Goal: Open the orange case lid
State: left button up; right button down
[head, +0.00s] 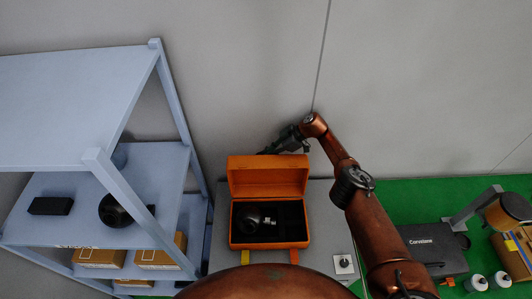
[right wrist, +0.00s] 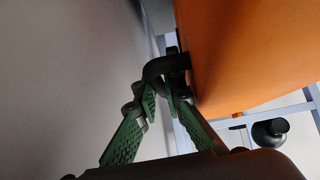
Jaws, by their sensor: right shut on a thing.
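The orange case (head: 233,228) sits on a grey surface in the middle of the head view. Its lid (head: 268,177) stands raised at the back, with its inside facing me. A dark round device (head: 248,222) lies in the black-lined base. My right gripper (head: 268,150) is behind the top edge of the lid. In the right wrist view, the green fingers of my right gripper (right wrist: 162,95) are shut on a black handle (right wrist: 165,65), which is fixed to the orange lid (right wrist: 235,55). My left gripper is not in view.
A blue-grey shelf (head: 75,85) stands close on the left, holding a black box (head: 52,206), a dark round object and cardboard boxes. A small white-and-black item (head: 343,264) lies right of the case. A dark case (head: 432,248) lies on green flooring. A grey wall is behind.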

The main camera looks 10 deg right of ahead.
jog(key=shift+w+d+r, duration=0.1)
jog(key=shift+w+r, duration=0.05)
jog(key=c, duration=2.3)
grip_release()
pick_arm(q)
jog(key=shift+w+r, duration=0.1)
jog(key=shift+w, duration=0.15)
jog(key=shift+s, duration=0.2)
pick_arm(e)
jog(key=v, duration=1.1)
jog(key=shift+d+r, duration=0.2)
jog(key=shift+r, duration=0.1)
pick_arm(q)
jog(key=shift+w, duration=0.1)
